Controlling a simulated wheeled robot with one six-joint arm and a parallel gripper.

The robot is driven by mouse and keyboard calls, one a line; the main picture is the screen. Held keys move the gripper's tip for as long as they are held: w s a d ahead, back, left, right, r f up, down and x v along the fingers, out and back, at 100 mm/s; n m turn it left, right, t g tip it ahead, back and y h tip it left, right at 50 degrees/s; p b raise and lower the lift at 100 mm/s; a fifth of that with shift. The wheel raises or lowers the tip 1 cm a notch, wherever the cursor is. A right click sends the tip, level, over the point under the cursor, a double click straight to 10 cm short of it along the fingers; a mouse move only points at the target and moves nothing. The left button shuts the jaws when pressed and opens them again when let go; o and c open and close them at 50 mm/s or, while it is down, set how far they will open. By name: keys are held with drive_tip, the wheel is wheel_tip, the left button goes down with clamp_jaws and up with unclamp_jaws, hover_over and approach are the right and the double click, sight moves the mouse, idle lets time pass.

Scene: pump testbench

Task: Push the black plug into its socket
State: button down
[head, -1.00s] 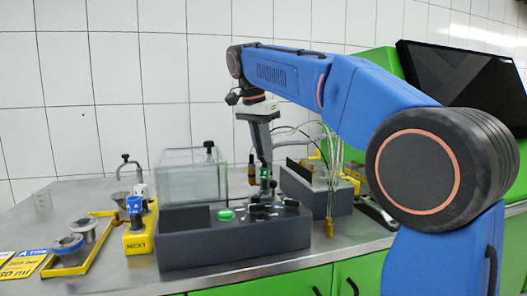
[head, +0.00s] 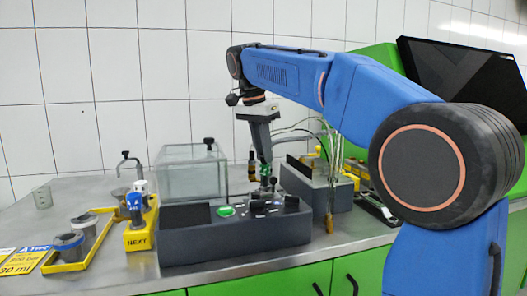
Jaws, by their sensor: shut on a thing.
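My gripper (head: 265,172) points down above the right part of the dark grey control box (head: 235,242). It is shut on the black plug, a small dark piece (head: 273,184) showing just under the fingertips, above the box's black knobs. The plug is too small to make out clearly. The socket cannot be told apart from the knobs and fittings on the box top, so I cannot tell whether plug and socket touch. Another dark connector (head: 252,168) stands just left of the fingers. A brass-coloured connector (head: 329,222) hangs on cables right of the box.
A green button (head: 226,211) sits on the box top. A glass tank (head: 190,175) stands behind it. A yellow NEXT stand (head: 139,240) and a yellow tray (head: 65,267) are on the left. A second grey box (head: 335,195) and cables crowd the right.

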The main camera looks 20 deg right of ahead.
drive_tip(key=shift+f, duration=0.1)
idle(0.7)
drive_tip(key=c, duration=1.6)
unclamp_jaws()
drive_tip(key=shift+w+d+r+v, duration=0.15)
drive_tip(key=shift+d+v, duration=0.1)
drive_tip(key=shift+v, duration=0.9)
drive_tip(key=shift+w+d+v, duration=0.1)
drive_tip(key=shift+d+v, duration=0.1)
drive_tip(key=shift+v, duration=0.9)
drive_tip(key=shift+w+d+r+v, duration=0.15)
drive_tip(key=shift+d+v, duration=0.1)
drive_tip(key=shift+v, duration=0.9)
drive_tip(key=shift+f, duration=0.1)
